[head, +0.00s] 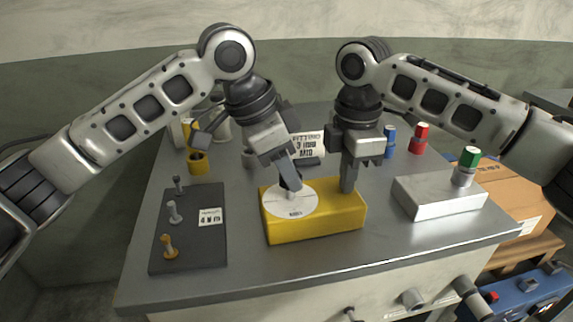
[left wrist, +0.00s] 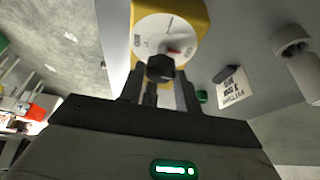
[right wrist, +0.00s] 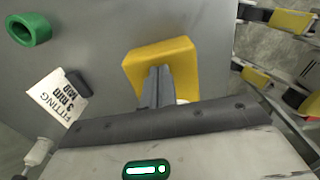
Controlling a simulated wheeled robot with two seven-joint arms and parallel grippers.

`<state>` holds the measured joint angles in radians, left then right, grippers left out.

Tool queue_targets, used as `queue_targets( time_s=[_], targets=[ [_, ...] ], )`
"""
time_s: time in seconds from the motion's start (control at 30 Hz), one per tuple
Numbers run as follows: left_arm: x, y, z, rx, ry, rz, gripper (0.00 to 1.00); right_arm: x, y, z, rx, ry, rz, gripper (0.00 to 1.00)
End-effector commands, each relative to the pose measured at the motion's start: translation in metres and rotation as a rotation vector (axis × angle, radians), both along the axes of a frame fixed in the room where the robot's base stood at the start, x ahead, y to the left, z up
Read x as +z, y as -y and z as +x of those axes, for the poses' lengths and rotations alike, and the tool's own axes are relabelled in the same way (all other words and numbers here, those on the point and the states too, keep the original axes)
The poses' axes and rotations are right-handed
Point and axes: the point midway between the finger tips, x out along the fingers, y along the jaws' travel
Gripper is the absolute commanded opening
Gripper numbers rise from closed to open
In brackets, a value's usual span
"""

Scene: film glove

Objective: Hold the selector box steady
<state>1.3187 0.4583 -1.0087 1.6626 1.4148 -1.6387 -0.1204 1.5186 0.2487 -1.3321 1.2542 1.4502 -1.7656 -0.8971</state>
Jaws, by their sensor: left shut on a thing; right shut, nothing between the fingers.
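The yellow selector box (head: 330,215) sits on the grey table, with a white round dial (head: 283,206) on the left part of its top. A dark knob (left wrist: 160,68) stands on the dial in the left wrist view, with a red mark beside it. My left gripper (head: 292,187) is shut on the knob from above. My right gripper (head: 347,190) is shut and empty, its fingertips at the top of the box's right part. The box also shows in the right wrist view (right wrist: 180,60), under the closed fingertips (right wrist: 158,72). Whether they press on it I cannot tell.
A dark panel (head: 188,250) with several pegs lies to the left. A silver block (head: 440,197) with a green-topped cylinder (head: 468,158) stands to the right. Behind are a lettered sign (head: 308,145), a red-topped can (head: 419,138) and a blue can (head: 390,140). The table's front is clear.

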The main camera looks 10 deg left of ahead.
Motion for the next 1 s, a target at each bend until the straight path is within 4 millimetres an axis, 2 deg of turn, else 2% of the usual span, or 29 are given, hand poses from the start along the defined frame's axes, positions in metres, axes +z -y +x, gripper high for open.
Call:
queue_targets(
  time_s=[0.03, 0.17, 0.2, 0.27, 0.53, 0.67, 0.77, 1.0],
  targets=[
    [0.0, 0.0, -0.001, 0.0, -0.002, 0.0, 0.11, -0.007, 0.003, 0.0, -0.007, -0.008, -0.009, 0.0],
    [0.0, 0.0, -0.001, -0.001, -0.002, 0.0, 0.11, -0.007, 0.003, 0.0, -0.007, -0.007, -0.01, 0.0],
    [0.0, 0.0, -0.001, -0.001, -0.003, 0.0, 0.39, -0.007, 0.003, 0.0, -0.007, -0.007, -0.01, 0.0],
    [0.0, 0.0, 0.0, -0.001, -0.002, 0.0, 0.55, -0.007, 0.003, 0.0, -0.007, -0.007, -0.01, 0.0],
    [0.0, 0.0, 0.0, -0.001, -0.001, 0.0, 0.55, -0.007, 0.003, 0.0, -0.007, -0.008, -0.01, 0.0],
    [0.007, -0.003, -0.001, -0.001, 0.001, -0.002, 0.55, -0.007, 0.003, 0.0, -0.007, -0.008, -0.01, 0.0],
    [0.021, -0.009, -0.003, 0.0, 0.003, -0.002, 0.55, -0.007, 0.003, 0.0, -0.006, -0.008, -0.01, 0.0],
    [0.07, -0.027, -0.011, -0.001, 0.005, -0.003, 0.55, -0.007, 0.003, 0.0, -0.006, -0.008, -0.01, 0.0]
  ],
)
